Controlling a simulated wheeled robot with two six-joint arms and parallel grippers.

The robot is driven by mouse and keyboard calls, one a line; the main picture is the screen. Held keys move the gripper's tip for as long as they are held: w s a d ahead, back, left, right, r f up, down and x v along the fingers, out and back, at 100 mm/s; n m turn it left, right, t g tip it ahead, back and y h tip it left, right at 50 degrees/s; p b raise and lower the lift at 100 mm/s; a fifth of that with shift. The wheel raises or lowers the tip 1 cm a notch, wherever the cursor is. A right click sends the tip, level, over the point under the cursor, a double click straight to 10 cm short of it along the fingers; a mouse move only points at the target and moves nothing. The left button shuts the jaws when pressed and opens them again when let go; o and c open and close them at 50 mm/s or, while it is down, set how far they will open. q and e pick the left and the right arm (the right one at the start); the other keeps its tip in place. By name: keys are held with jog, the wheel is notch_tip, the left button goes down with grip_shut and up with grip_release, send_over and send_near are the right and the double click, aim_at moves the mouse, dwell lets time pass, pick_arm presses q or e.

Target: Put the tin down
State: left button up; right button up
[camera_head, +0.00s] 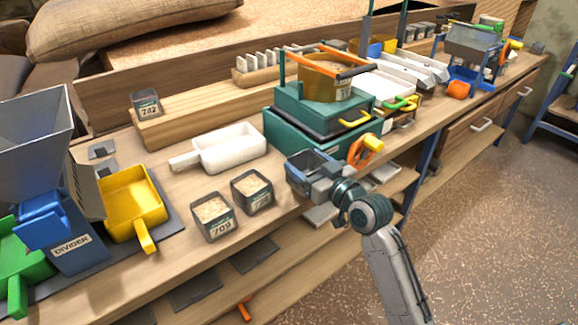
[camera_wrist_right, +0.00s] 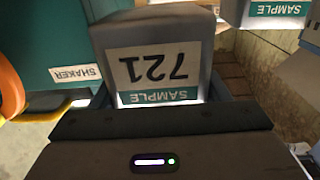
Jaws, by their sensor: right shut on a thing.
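My right gripper (camera_head: 322,178) is shut on a grey tin (camera_head: 307,165) at the bench's front edge, close to the teal shaker. In the right wrist view the tin (camera_wrist_right: 155,62) fills the space between the fingers, and its label reads "SAMPLE 721" upside down. I cannot tell whether the tin's base touches the bench. Two other tins with grain stand to its left: tin 709 (camera_head: 213,216) and another tin (camera_head: 251,192) whose number is too small to read surely. My left gripper does not show.
The teal shaker (camera_head: 300,128) stands just behind the held tin, with an orange handwheel (camera_head: 362,151) on its right. A white scoop (camera_head: 225,150), a yellow pan (camera_head: 132,203) and the divider (camera_head: 75,245) are to the left. Tin 742 (camera_head: 146,104) stands at the back on a wooden ledge (camera_head: 190,118).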

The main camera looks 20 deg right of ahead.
aim_at(294, 159)
jog(key=x, duration=0.4)
jog(key=a+x, duration=0.1)
jog(key=x, duration=0.1)
jog(key=shift+s+f, duration=0.1)
jog(key=shift+f, duration=0.2)
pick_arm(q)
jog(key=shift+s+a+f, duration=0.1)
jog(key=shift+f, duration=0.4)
pick_arm(e)
jog(key=shift+f, duration=1.75)
jog(key=shift+f, duration=0.1)
jog(key=o, duration=0.9)
jog(key=shift+d, duration=0.1)
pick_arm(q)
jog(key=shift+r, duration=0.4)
